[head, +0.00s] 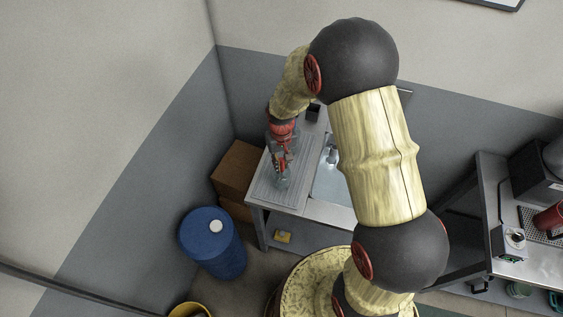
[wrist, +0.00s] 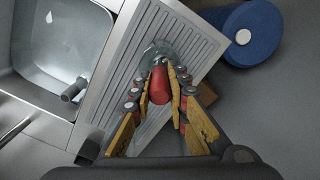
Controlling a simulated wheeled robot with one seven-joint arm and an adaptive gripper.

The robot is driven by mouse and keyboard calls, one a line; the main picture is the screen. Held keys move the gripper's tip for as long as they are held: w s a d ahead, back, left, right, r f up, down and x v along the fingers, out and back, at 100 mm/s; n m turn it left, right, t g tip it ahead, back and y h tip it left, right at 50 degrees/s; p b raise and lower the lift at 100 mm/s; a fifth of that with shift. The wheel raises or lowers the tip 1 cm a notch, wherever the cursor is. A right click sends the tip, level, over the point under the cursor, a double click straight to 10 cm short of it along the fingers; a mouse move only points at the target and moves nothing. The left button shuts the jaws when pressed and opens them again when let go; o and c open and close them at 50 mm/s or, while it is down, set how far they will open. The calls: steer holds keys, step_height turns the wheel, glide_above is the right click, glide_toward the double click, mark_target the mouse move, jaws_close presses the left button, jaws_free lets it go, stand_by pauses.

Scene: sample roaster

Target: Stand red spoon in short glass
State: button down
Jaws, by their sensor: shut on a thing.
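My gripper (wrist: 163,68) points down over the ribbed draining board of the sink. It is shut on the red spoon (wrist: 160,88), whose thick red end shows between the fingers in the wrist view. A clear short glass (wrist: 155,51) stands on the draining board just at the fingertips. The spoon's far end is hidden, so I cannot tell whether it is inside the glass or above it. In the head view my gripper (head: 280,158) is over the board, with the glass (head: 282,181) faintly visible below it.
The draining board (wrist: 113,98) is otherwise clear. The sink basin (wrist: 65,40) with a tap (wrist: 73,90) lies beside it. A blue barrel (head: 212,243) and brown boxes (head: 237,168) stand on the floor by the board's end. A counter with machines (head: 545,175) is at right.

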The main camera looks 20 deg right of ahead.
steer(key=c, duration=1.7)
jaws_free()
steer(key=shift+o, duration=0.2)
step_height(320, 180, up, 12)
steer(key=s+r+t+b, duration=0.2)
steer(key=s+b, duration=0.5)
steer(key=s, duration=0.4)
steer(key=s+r+t+b, duration=0.3)
steer(key=s+r+b, duration=0.2)
steer(key=s, duration=0.5)
steer(key=b, duration=0.2)
steer(key=shift+s+t+b, duration=0.3)
steer(key=shift+s+b, duration=0.05)
steer(key=shift+s, duration=0.05)
